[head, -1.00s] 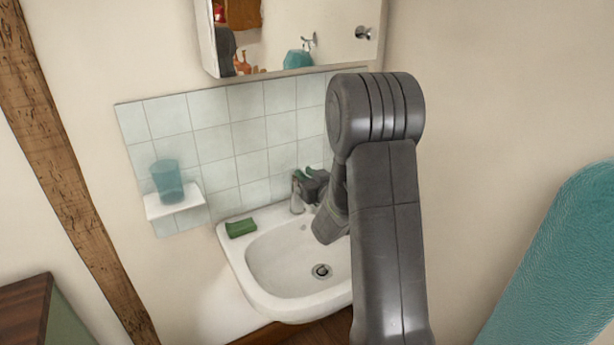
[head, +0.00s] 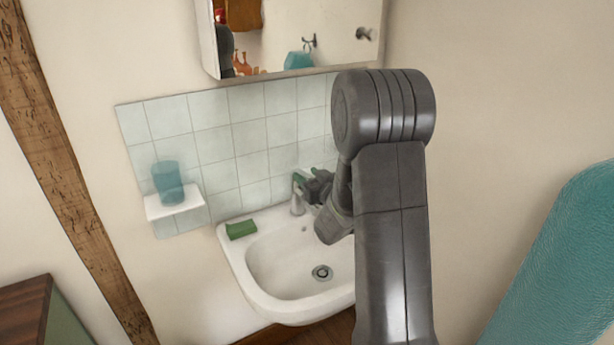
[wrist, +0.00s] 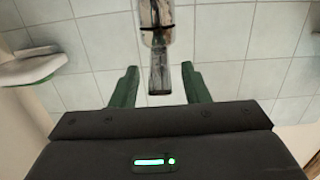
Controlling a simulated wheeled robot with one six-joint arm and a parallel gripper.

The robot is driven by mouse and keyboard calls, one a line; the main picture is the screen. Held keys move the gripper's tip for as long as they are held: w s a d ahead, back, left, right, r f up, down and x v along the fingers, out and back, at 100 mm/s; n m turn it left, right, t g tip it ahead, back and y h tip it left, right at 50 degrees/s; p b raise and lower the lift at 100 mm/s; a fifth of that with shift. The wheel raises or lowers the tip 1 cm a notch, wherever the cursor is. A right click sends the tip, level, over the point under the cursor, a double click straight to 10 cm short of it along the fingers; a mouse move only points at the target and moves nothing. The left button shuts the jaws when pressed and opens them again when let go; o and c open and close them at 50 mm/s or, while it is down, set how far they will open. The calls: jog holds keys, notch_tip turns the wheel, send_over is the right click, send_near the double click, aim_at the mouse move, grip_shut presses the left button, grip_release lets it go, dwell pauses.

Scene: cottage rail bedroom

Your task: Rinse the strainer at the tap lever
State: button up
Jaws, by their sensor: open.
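The tap (head: 297,204) stands at the back of the white basin, partly hidden by my gripper in the head view. In the wrist view the tap (wrist: 155,20) is at the top centre, and its grey lever (wrist: 160,78) points down between my fingertips. My gripper (wrist: 161,85) is open, with one green finger on each side of the lever and visible gaps to it. In the head view my gripper (head: 306,182) is beside the tap's top. I see no separate strainer; a round metal drain (head: 322,272) lies in the basin floor.
The basin (head: 262,295) holds a green block (head: 241,229) on its left rim. A blue cup (head: 167,181) stands on a small white shelf (head: 176,207). A mirrored cabinet (head: 208,45) hangs above. My arm covers the basin's right side.

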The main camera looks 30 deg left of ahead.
jog(key=b+v, duration=0.2)
jog(key=v, duration=1.1)
jog(key=shift+a+r, duration=0.15)
